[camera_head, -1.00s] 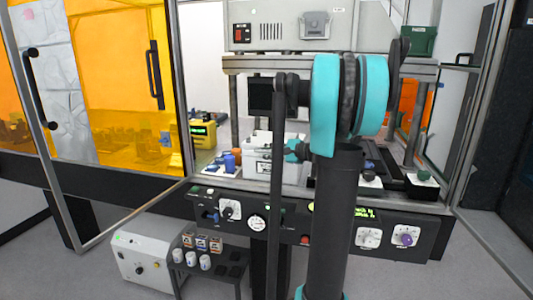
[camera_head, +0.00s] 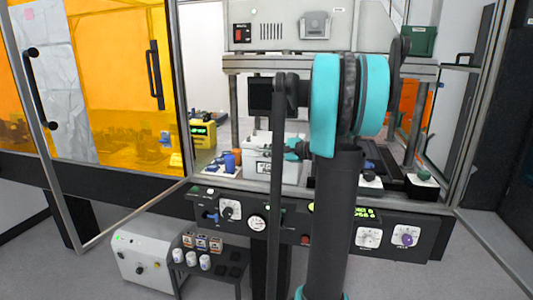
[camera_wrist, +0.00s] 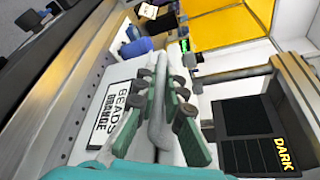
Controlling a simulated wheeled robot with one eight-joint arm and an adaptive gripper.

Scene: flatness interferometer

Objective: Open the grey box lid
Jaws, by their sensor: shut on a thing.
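The grey box (camera_head: 262,178) stands on the instrument's bench, left of my arm, with a printed label on its front. In the wrist view the label (camera_wrist: 112,108) reads "BEADS ORANGE", and a raised grey lid grip (camera_wrist: 158,105) runs between my fingers. My gripper (camera_wrist: 164,84) is shut on this grip, with its green fingers on both sides. In the head view my gripper (camera_head: 293,150) is at the box's upper right, partly hidden by my arm. I cannot tell whether the lid is raised.
A dark screen (camera_head: 266,97) stands behind the box. A blue container (camera_head: 237,157) and a yellow device (camera_head: 203,133) are to the left. The open glass door (camera_head: 118,120) stands at the left. A control panel (camera_head: 285,222) runs along the bench front.

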